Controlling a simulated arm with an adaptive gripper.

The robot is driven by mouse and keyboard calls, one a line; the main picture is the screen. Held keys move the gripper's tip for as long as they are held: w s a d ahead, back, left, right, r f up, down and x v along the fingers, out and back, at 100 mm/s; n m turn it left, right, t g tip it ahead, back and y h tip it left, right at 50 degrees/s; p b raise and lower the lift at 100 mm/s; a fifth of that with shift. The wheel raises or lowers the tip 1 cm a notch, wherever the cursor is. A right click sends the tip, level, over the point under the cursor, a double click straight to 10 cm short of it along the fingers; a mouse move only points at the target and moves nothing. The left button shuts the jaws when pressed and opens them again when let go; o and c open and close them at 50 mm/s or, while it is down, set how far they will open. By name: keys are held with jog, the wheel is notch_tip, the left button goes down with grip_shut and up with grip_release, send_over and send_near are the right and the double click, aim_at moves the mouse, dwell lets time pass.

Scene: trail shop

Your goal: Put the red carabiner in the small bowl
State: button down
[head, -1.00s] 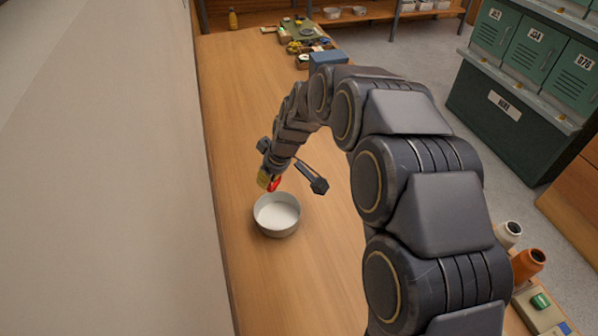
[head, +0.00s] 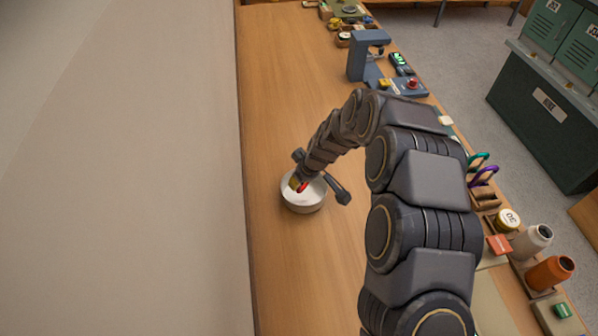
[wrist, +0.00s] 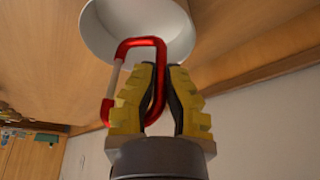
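The small white bowl (head: 304,207) stands on the wooden counter, left of my arm in the head view. It also shows at the top of the wrist view (wrist: 102,32), partly cut off. My gripper (wrist: 163,68) has yellow fingers closed on the red carabiner (wrist: 134,42), which sticks out past the fingertips towards the bowl. In the head view my gripper (head: 297,184) is over the bowl, with a bit of red showing at its tip. Whether the carabiner touches the bowl cannot be told.
A blue-grey device (head: 360,60) stands farther back on the counter. White (head: 533,240) and orange (head: 551,272) bottles and several small goods line the right edge. A wall runs along the left. The counter around the bowl is clear.

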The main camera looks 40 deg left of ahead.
jog(key=shift+f, duration=0.4)
jog(key=c, duration=1.1)
grip_release()
jog(key=shift+r, duration=3.5)
